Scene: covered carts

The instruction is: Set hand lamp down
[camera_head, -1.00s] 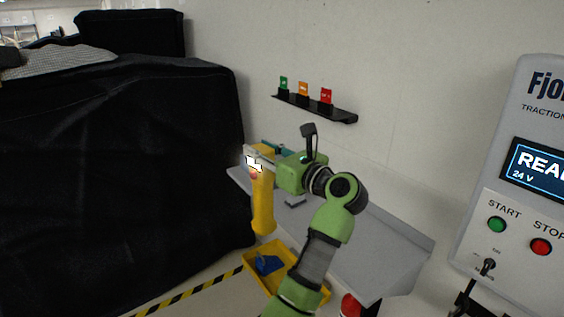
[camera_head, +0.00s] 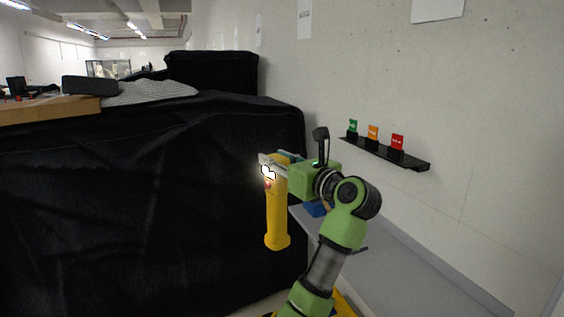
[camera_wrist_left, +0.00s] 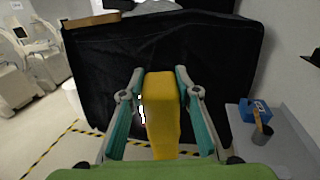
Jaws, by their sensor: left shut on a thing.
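The hand lamp (camera_head: 277,218) is yellow, with a bright lit patch near its upper end. It hangs upright in the head view, in front of the black-covered cart. My left gripper (camera_head: 276,162) is shut on its upper part. In the left wrist view the lamp (camera_wrist_left: 162,118) stands between the two teal fingers of my left gripper (camera_wrist_left: 161,73). The lamp is in the air, apart from the grey bench (camera_head: 420,270) to its right. My right gripper is not in view.
The cart under black cloth (camera_head: 150,200) fills the left. A black wall shelf (camera_head: 385,153) holds green, orange and red tags. A blue container (camera_wrist_left: 256,110) stands on the bench in the left wrist view. Yellow-black tape (camera_wrist_left: 50,150) marks the floor.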

